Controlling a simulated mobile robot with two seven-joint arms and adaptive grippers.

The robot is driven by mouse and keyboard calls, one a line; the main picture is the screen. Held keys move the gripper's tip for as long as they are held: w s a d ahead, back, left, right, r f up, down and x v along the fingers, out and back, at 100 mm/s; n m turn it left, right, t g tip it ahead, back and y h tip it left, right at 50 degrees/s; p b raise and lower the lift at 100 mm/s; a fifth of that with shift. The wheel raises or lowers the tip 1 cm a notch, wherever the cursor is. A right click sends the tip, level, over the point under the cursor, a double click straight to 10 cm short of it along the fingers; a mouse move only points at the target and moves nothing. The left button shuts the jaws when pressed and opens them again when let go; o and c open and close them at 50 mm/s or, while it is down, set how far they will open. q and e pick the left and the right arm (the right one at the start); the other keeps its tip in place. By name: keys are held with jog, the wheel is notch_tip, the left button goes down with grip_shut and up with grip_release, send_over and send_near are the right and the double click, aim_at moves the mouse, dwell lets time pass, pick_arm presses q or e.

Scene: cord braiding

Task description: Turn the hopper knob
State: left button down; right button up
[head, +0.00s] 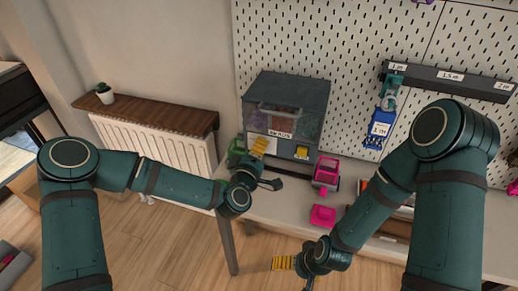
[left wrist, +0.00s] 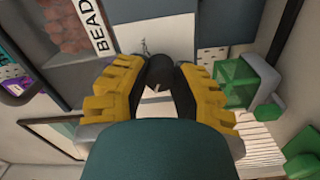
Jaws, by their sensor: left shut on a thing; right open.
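The hopper (head: 287,100) is a dark grey box with a clear front and a bead label, standing at the back of the table against the pegboard. My left gripper (head: 259,147) is at the lower left of its front. In the left wrist view its yellow fingers (left wrist: 158,85) are shut around a small dark knob (left wrist: 159,70), partly hidden between them. The hopper's label also shows in that view (left wrist: 101,29). The knob is hidden in the head view. My right gripper (head: 284,263) is open and empty, low in front of the table edge.
A green object (head: 236,150) stands left of the hopper, and a pink one (head: 327,172) to its right. A pink dish (head: 322,215) lies near the table's front edge. A blue tag (head: 379,130) hangs under a dark labelled rail (head: 450,81) on the pegboard.

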pick_arm(q)
jog(key=c, duration=0.7)
grip_release()
jog(key=shift+w+r, duration=0.1)
jog(key=v, duration=1.2)
notch_tip(320, 180, down, 9)
jog(key=s+d+m+g+h, duration=0.1)
jog(key=s+d+m+g, duration=0.1)
jog(key=m+g, duration=0.25)
jog(key=s+a+f+m+g+y, duration=0.1)
jog(key=s+a+f+g, duration=0.1)
jog(key=s+f+g, duration=0.1)
jog(key=s+a+f+m+g+y, duration=0.1)
jog(key=s+a+f+m+g, duration=0.1)
jog(key=s+a+f+g, duration=0.1)
jog(key=s+a+f+m+g, duration=0.1)
jog(key=s+a+f+g, duration=0.2)
jog(key=s+f+g, duration=0.2)
jog(key=shift+s+a+f+m+y, duration=0.1)
jog(key=shift+s+f+m+y, duration=0.2)
jog(key=shift+f, duration=0.45)
jog(key=shift+s+a+f+m+y, duration=0.1)
jog(key=shift+s+f, duration=0.3)
jog(key=shift+f, duration=0.35)
